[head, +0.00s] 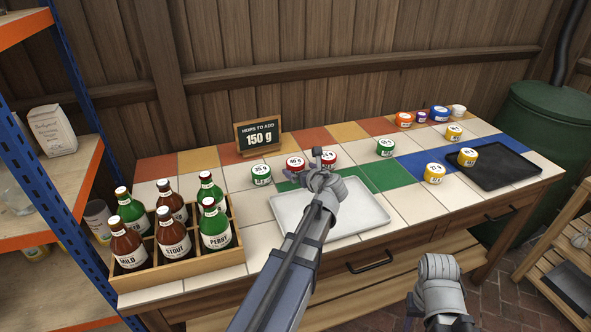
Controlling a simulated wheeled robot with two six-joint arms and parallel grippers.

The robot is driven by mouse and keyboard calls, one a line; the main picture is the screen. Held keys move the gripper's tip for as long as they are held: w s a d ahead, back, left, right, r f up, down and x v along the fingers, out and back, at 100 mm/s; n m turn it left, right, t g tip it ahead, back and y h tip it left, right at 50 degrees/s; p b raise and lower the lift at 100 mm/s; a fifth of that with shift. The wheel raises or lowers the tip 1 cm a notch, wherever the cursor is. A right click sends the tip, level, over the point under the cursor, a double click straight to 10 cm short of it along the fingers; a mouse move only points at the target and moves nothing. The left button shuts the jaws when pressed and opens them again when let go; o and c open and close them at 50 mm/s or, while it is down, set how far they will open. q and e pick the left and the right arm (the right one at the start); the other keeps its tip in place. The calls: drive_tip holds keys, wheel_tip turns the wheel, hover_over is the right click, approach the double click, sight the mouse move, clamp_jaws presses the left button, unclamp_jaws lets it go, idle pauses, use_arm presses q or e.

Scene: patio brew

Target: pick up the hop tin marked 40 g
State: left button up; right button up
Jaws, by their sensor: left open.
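Several small round hop tins stand on the tiled bench top. The weights on their labels are too small to read surely, so I cannot tell which is marked 40 g. A red tin (295,163) stands just left of my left gripper (318,160). Another red tin (329,158) is partly hidden behind that gripper. A green tin (261,175) stands further left and another green tin (386,147) to the right. My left gripper is open above the bench and appears empty. My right gripper (439,272) is low in front of the bench; its jaws are unclear.
A grey-white tray (372,214) lies under my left forearm. A bottle crate (190,262) stands at left, a "150 g" sign (258,138) at the back. Yellow tins (434,174) and a black tray (507,166) are at right, with more tins (404,119) behind.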

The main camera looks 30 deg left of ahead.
sight(300, 169)
use_arm(q)
drive_tip(key=b+x, duration=0.1)
drive_tip(key=x, duration=0.3)
drive_tip(key=shift+w+f+b, duration=0.1)
drive_tip(key=shift+w+b, duration=0.1)
drive_tip(key=shift+b, duration=0.15)
drive_tip(key=shift+w+a+f, duration=0.15)
drive_tip(key=shift+w+a, duration=0.15)
drive_tip(key=shift+a, duration=0.15)
drive_tip(key=shift+s, duration=0.1)
drive_tip(key=c, duration=1.2)
